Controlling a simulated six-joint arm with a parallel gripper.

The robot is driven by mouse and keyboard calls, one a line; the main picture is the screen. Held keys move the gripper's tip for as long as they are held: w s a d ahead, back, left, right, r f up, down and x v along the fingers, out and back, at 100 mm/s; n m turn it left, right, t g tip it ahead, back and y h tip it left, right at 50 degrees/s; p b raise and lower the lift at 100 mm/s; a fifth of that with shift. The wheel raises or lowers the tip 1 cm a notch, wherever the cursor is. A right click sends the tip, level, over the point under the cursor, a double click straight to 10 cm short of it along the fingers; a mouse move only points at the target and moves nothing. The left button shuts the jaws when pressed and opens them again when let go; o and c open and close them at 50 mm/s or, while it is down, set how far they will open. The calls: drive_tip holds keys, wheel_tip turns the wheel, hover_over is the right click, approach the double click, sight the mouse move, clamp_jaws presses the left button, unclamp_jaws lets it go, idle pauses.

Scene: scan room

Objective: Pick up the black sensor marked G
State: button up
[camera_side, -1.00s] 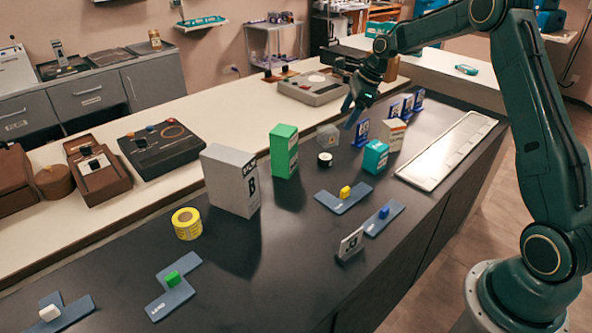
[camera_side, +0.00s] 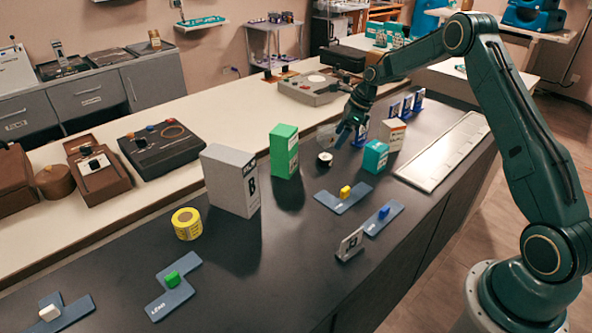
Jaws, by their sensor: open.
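I cannot make out a G on any black thing here. A small round black piece with a pale top (camera_side: 324,159) stands on the dark counter, right of the green box; its marking is too small to read. My gripper (camera_side: 345,137) is open and empty. It points down above the counter, behind and a little right of the black piece, apart from it. It partly covers a small grey box (camera_side: 326,134).
A green box (camera_side: 284,150), a tall grey box marked B (camera_side: 232,181) and a teal box (camera_side: 375,157) stand nearby. Blue upright cards (camera_side: 406,105) and a beige box (camera_side: 392,135) are to the right. Blue-grey mats with small blocks (camera_side: 327,199) lie in front. A yellow roll (camera_side: 187,224) is left.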

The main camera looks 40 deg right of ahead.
sight(326, 157)
drive_tip(key=shift+x, duration=1.65)
drive_tip(key=shift+f, duration=0.1)
drive_tip(key=shift+a+x, duration=0.2)
drive_tip(key=shift+x, duration=2.3)
drive_tip(key=c, duration=1.1)
